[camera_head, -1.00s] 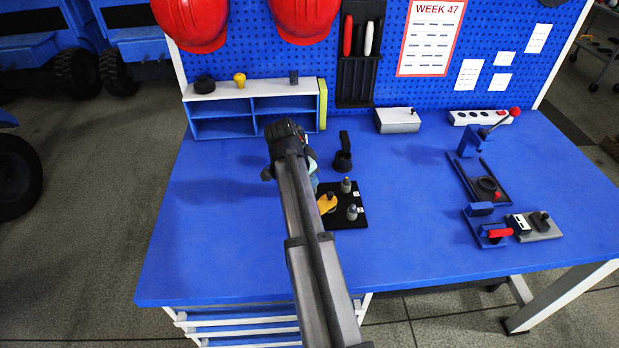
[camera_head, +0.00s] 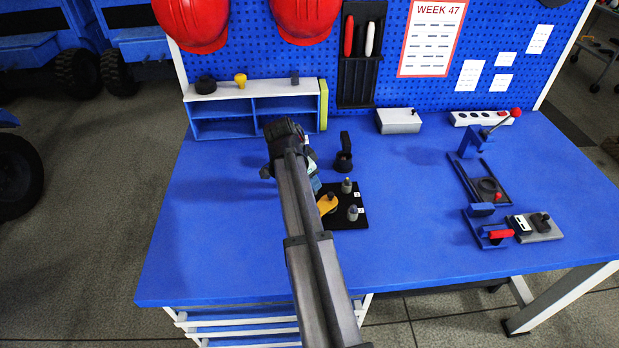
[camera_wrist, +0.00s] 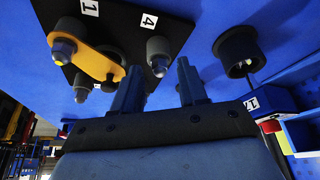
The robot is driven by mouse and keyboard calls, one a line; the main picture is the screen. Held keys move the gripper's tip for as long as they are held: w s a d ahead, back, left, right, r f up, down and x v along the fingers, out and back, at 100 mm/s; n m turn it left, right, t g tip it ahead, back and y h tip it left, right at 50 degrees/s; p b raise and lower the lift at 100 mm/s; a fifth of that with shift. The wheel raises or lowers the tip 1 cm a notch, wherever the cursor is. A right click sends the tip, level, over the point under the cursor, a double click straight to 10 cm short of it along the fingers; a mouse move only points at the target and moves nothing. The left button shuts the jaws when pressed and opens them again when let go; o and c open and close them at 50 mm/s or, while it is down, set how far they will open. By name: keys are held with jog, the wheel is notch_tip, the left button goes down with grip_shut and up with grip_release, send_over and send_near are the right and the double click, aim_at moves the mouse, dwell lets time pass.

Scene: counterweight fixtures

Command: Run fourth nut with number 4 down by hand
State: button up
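A black plate (camera_head: 345,221) on the blue bench carries several upright posts with metal nuts; it also shows in the wrist view (camera_wrist: 178,30). In the wrist view, the label "4" (camera_wrist: 148,20) is beside a grey post topped by a metal nut (camera_wrist: 159,66). A yellow arm (camera_head: 327,204) spans two posts near the label "1" (camera_wrist: 90,8). My gripper (camera_wrist: 160,70) is open, its two blue-grey fingers apart, with the number 4 nut appearing in the gap between the tips. Contact cannot be told. In the head view my arm hides part of the plate.
A black cup-shaped holder (camera_head: 343,160) stands behind the plate, close to my right finger in the wrist view (camera_wrist: 238,50). A shelf (camera_head: 255,108) and a grey box (camera_head: 398,120) are at the back. Clamp fixtures (camera_head: 487,185) stand to the right.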

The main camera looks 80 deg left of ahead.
jog(key=v, duration=1.3)
jog(key=shift+s+r, duration=0.2)
jog(key=shift+r, duration=0.15)
jog(key=shift+d, duration=0.1)
